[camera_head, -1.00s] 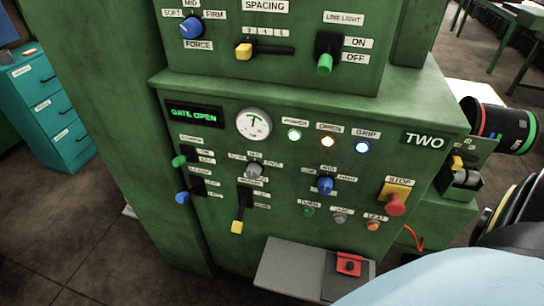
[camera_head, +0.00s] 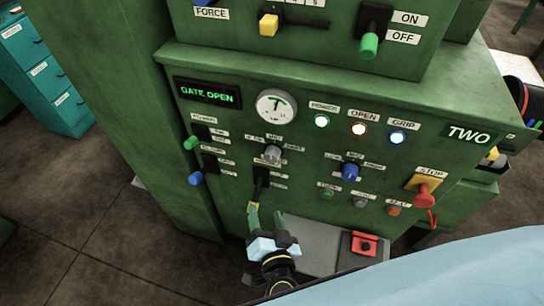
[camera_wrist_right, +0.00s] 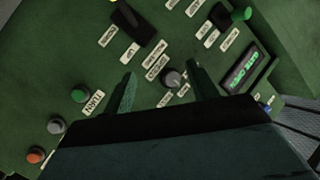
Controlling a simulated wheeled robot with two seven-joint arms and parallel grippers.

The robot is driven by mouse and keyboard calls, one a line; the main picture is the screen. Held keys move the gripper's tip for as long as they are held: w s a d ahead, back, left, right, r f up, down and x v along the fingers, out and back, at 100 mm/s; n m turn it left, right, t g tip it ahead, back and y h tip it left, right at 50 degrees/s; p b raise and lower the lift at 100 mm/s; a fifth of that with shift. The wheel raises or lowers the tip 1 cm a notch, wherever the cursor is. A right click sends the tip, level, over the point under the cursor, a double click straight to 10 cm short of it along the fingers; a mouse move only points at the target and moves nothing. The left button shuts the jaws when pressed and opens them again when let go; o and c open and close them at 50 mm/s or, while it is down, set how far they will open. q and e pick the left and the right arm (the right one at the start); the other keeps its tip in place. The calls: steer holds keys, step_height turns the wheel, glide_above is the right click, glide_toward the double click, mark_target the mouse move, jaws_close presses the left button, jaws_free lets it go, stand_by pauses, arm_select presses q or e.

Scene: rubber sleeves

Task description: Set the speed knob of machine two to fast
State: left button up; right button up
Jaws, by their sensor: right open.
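Machine two's green panel (camera_head: 310,140) carries a "TWO" sign at its right. A grey knob (camera_head: 272,153) with small labels on its left, top and right sits mid-panel below the gauge; I take it for the speed knob, though its labels are too small to read surely and its pointer is unclear. My right gripper (camera_head: 267,216) is open and empty, below this knob in the head view. In the right wrist view the grey knob (camera_wrist_right: 173,78) appears between the two fingers, with no contact evident. My left gripper is out of view.
A black slider slot (camera_head: 260,183) lies just above the gripper, its lower end partly hidden. A blue knob (camera_head: 349,172), small buttons and a red stop button (camera_head: 424,194) lie to the right. Two switches stand left.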

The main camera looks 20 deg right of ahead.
mark_target(272, 159)
step_height(272, 159, up, 8)
steer(key=d+m+g+h, duration=0.1)
steer(key=d+m+h, duration=0.15)
steer(key=m, duration=0.25)
steer(key=x, duration=0.8)
steer(key=b+x, duration=0.1)
steer(key=x, duration=0.4)
steer(key=shift+w+a, duration=0.15)
steer(key=shift+a, duration=0.1)
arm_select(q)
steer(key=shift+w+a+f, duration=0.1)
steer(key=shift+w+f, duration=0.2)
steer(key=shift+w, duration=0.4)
arm_select(e)
steer(key=c, duration=1)
